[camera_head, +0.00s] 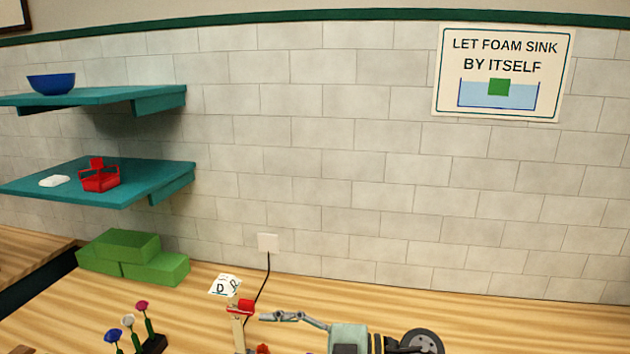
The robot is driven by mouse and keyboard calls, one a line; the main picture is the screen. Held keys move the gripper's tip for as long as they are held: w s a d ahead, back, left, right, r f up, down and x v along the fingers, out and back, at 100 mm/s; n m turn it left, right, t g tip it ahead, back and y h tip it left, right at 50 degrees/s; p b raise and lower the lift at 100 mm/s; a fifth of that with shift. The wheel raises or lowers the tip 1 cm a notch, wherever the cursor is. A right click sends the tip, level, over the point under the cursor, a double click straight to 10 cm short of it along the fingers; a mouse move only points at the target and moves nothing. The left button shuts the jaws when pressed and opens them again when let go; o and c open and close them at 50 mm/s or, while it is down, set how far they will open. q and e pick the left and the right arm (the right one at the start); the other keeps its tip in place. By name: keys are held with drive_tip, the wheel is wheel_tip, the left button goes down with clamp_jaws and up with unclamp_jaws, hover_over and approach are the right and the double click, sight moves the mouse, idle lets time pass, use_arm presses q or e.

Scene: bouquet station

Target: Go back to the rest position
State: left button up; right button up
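My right gripper (285,317) shows at the bottom edge, with its arm coming in from the right and its fingers pointing left. One grey finger is visible. The rest is cut off by the frame, so I cannot tell whether it is open or shut. Its tip is close to a pale wooden upright with a red top (240,306). I cannot tell whether they touch. My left gripper is not in view.
Flowers with blue, white and pink heads (129,321) stand in a dark holder at lower left. Green foam blocks (128,258) are stacked by the wall. Teal shelves hold a blue bowl (51,84) and a red basket (100,180). The counter at right (530,325) is clear.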

drive_tip(key=w+d+r+m+t+h, duration=0.5)
drive_tip(key=d+m+t, duration=0.5)
drive_tip(key=m+t, duration=0.5)
drive_tip(key=s+d+f+m+g+h, duration=0.25)
drive_tip(key=d+f+m+h, duration=0.65)
drive_tip(key=d+f+h, duration=0.45)
drive_tip(key=s+d+f+g, duration=0.1)
drive_tip(key=s+f+g, duration=0.4)
drive_tip(key=s, duration=0.4)
drive_tip(key=s+d+f+g+y, duration=0.1)
drive_tip(key=s+d+f+g, duration=0.15)
drive_tip(key=s+f, duration=0.55)
drive_tip(key=s+d+f+g, duration=0.1)
drive_tip(key=s+f+g, duration=0.3)
drive_tip(key=s, duration=0.6)
wheel_tip(320, 180, down, 29)
drive_tip(key=b, duration=0.5)
use_arm(q)
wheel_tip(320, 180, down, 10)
drive_tip(key=b, duration=0.5)
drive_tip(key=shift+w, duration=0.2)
use_arm(e)
drive_tip(key=s+d+f+g, duration=0.1)
drive_tip(key=s+f, duration=0.8)
drive_tip(key=f, duration=0.2)
drive_tip(key=s+d+f+n+g, duration=0.1)
drive_tip(key=s+f, duration=0.8)
drive_tip(key=f, duration=0.3)
drive_tip(key=shift+d+f, duration=0.15)
drive_tip(key=shift+d, duration=0.15)
